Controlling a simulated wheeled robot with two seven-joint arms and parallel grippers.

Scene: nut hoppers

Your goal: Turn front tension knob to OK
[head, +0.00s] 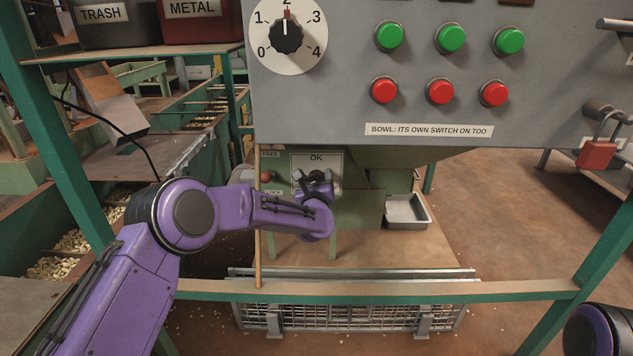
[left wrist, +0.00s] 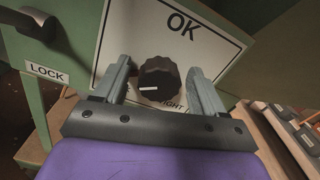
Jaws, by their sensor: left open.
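The front tension knob (left wrist: 158,76) is black and ribbed with a white mark low on its face, toward the lower left. It sits on a white plate (left wrist: 128,32) with "OK" above it and partly hidden lettering, ending in "GHT", below. The plate also shows in the head view (head: 333,160), behind my left wrist. My left gripper (left wrist: 159,67) is open, one finger on each side of the knob with a small gap at each. In the head view the left gripper (head: 316,178) is mostly hidden by its own arm. My right gripper is out of view.
A "LOCK" label (left wrist: 47,72) and a dark handle (left wrist: 33,24) are left of the plate. The grey control panel (head: 340,80) with a dial and buttons overhangs the arm. A green rail (head: 450,291) crosses in front. A metal tray (head: 407,211) stands right of the knob.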

